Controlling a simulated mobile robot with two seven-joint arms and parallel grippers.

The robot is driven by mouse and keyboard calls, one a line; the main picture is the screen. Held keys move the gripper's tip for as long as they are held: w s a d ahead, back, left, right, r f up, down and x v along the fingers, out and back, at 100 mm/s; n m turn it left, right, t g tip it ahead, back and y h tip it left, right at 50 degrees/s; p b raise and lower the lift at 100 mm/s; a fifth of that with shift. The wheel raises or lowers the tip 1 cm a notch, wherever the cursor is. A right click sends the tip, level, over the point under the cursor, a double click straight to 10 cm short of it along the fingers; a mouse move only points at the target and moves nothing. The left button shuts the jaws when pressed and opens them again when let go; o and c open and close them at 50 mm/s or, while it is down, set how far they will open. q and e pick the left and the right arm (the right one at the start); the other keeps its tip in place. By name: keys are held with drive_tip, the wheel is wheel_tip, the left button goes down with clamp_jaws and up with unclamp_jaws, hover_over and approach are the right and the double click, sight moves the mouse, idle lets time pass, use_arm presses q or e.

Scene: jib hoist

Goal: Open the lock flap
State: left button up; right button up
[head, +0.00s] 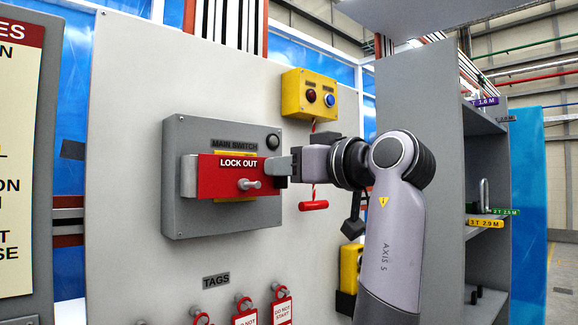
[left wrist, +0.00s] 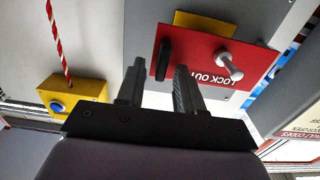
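The lock flap (head: 222,176) is a red plate marked LOCK OUT. It lies across the front of the grey main switch box (head: 185,222), with a yellow plate behind it. A grey peg (head: 249,184) sticks out of its lower part. It also shows upside down in the left wrist view (left wrist: 205,58), with a dark upright tab (left wrist: 164,58) at one end. My left gripper (head: 290,165) is at the flap's right end. In the left wrist view its two fingers (left wrist: 158,68) stand apart, with the tab between their tips. I cannot tell if they touch it. My right gripper is not in view.
A yellow button box (head: 309,95) is above, with a red pull handle (head: 313,205) hanging on a striped cord below it, close to my left gripper. Red tags (head: 282,309) hang beneath the switch box. A grey shelf unit (head: 420,90) stands to the right.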

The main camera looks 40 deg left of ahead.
use_arm(q)
clamp_jaws()
idle(1.3)
